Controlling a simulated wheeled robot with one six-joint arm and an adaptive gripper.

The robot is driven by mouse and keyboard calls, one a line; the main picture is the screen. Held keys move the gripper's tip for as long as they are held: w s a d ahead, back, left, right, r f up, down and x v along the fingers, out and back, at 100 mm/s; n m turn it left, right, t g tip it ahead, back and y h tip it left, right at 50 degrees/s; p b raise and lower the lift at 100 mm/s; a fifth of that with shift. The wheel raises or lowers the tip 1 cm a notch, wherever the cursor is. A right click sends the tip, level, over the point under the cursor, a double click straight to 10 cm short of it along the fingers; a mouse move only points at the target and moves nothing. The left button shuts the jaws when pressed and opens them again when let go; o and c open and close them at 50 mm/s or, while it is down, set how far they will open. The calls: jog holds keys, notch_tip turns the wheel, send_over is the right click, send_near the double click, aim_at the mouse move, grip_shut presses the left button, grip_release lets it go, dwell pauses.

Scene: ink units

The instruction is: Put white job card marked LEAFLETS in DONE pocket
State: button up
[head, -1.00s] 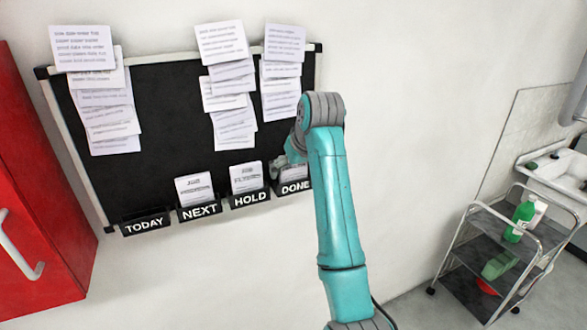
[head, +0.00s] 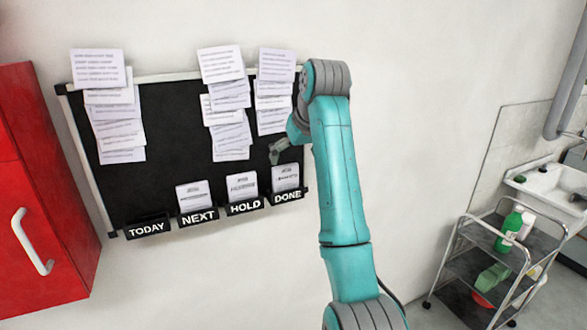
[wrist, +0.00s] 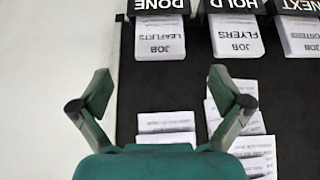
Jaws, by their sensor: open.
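The white job card marked LEAFLETS (wrist: 160,38) stands upright in the DONE pocket (wrist: 160,5), upside down in the wrist view. In the head view the card (head: 286,177) shows above the DONE label (head: 288,197). My gripper (wrist: 159,85) is open and empty, its two fingers spread apart, with the card ahead of it between the finger lines. In the head view my gripper (head: 277,152) is near the board, above the DONE pocket and apart from the card.
The HOLD pocket (head: 247,206) holds a FLYERS card (wrist: 236,36). The NEXT pocket (head: 198,216) holds a POSTERS card (wrist: 300,36). The TODAY pocket (head: 147,228) looks empty. Pinned papers (head: 230,105) hang above. A red cabinet (head: 40,180) stands left and a trolley (head: 490,260) right.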

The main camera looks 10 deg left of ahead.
jog(key=shift+s+d+r, duration=0.15)
jog(key=shift+s+r, duration=0.05)
jog(key=shift+r, duration=0.1)
